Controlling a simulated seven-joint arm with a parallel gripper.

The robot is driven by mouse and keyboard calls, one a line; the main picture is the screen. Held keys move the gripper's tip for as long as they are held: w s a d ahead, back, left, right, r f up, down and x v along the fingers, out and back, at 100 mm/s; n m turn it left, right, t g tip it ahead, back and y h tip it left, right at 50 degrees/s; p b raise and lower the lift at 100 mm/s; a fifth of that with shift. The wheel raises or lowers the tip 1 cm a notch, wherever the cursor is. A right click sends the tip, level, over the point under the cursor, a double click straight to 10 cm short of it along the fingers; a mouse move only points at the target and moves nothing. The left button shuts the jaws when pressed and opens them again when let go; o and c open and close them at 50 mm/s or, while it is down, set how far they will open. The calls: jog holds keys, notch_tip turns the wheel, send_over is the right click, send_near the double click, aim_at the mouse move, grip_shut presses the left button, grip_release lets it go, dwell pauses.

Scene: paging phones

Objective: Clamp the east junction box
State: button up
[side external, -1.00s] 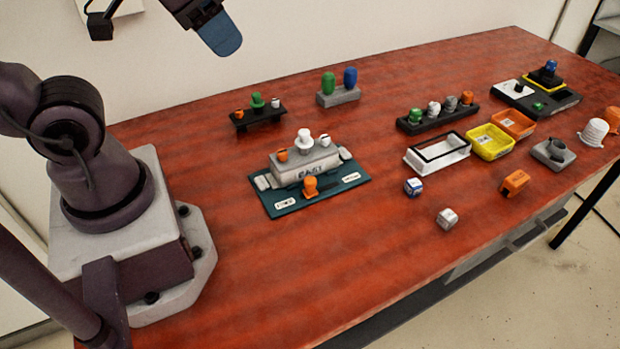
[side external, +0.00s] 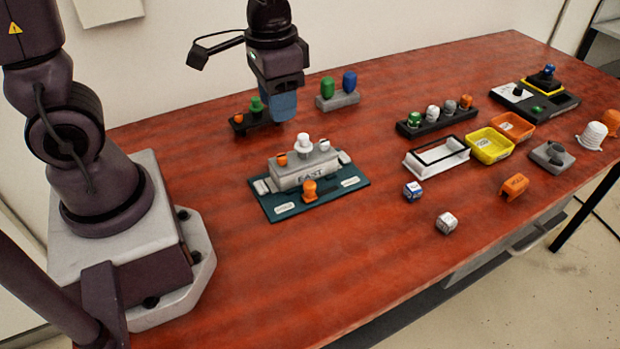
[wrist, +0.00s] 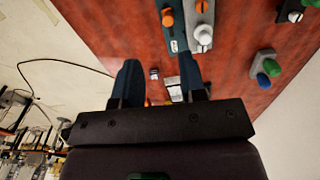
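The east junction box (side external: 310,176) is a grey block marked EAST on a dark teal base plate (side external: 332,198). Orange, white and grey-white pieces stand on its top, including a tall white knob (side external: 303,145). An orange knob-like piece (side external: 309,190) stands on the plate in front of it. My gripper (side external: 283,116) hangs with blue fingers above and behind the box, clear of it. In the wrist view my gripper (wrist: 159,62) has its two fingers apart with nothing held. The box (wrist: 200,18) and plate (wrist: 176,38) show at the top there, partly cut off.
Behind the box are a dark rack (side external: 264,128) with small pieces, partly hidden by my gripper, and a grey block (side external: 338,101) with green and blue knobs. To the right stand a black rack (side external: 437,121), a white frame (side external: 437,156) and yellow tray (side external: 490,145).

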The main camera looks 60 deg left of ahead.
jog(key=m+g, duration=0.1)
send_over(310, 183)
jog(key=s, duration=0.2)
notch_tip(310, 183, down, 7)
jog(key=shift+m+t, duration=0.3)
jog(key=shift+m, duration=0.3)
jog(key=f, duration=0.4)
jog(key=w+f, duration=0.1)
jog(key=f, duration=0.3)
jog(key=w+f, duration=0.1)
jog(key=f, duration=0.4)
